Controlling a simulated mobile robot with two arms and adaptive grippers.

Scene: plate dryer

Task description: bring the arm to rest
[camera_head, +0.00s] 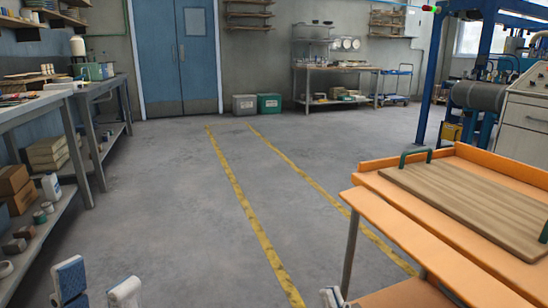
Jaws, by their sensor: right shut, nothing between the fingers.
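My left gripper (98,285) shows at the bottom left edge. Its two fingers stand well apart with only floor between them, so it is open and empty. My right gripper (332,297) shows only as fingertips at the bottom edge, left of the front leg of the orange table. It is shut with nothing in it. Both arms and the rest of the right gripper are out of the picture.
Grey workbenches (92,90) line the left side. The floor between yellow lines (240,195) is clear back to the blue doors (178,55).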

